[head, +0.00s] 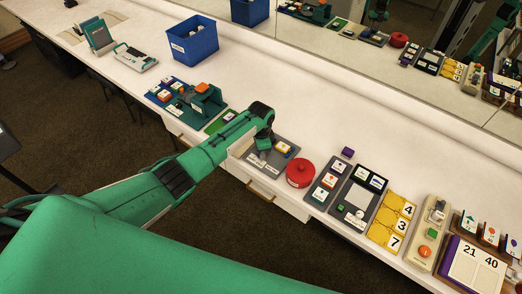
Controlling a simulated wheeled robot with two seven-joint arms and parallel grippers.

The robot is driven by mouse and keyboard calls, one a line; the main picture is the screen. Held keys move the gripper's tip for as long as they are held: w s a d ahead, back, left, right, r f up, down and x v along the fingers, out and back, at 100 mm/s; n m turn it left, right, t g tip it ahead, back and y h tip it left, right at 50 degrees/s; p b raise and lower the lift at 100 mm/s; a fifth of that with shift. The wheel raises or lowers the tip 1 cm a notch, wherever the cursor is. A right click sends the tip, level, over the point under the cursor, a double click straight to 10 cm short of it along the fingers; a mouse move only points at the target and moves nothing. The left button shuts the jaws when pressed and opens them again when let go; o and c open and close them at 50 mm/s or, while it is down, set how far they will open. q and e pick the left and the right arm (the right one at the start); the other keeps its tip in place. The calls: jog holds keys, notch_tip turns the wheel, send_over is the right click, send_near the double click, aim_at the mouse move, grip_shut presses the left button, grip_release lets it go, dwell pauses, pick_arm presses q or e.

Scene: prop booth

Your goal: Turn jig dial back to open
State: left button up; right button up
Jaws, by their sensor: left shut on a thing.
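A grey board (257,165), which looks like the jig, lies on the white counter near its front edge. It carries white labels and a yellow-orange block with a white tile (282,147). My left gripper (264,146) points down onto the back part of this board, beside the block. It is shut on a small dark part there, which I take to be the jig dial; the gripper and wrist hide most of it, so its setting cannot be read. My right gripper is out of view.
A red round container (300,172) stands just right of the board. A green card (219,121) and a teal fixture on a blue board (159,96) lie to the left. A blue bin (193,40) stands behind. Boards and yellow number tiles (392,221) crowd the right. A mirror backs the counter.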

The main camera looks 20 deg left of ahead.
pick_arm(q)
jog(key=shift+w+m, duration=0.1)
jog(key=shift+m, duration=0.2)
jog(key=o, duration=1)
jog(key=shift+c, duration=0.2)
notch_tip(320, 180, up, 14)
jog(key=b, duration=0.2)
jog(key=shift+f, duration=0.1)
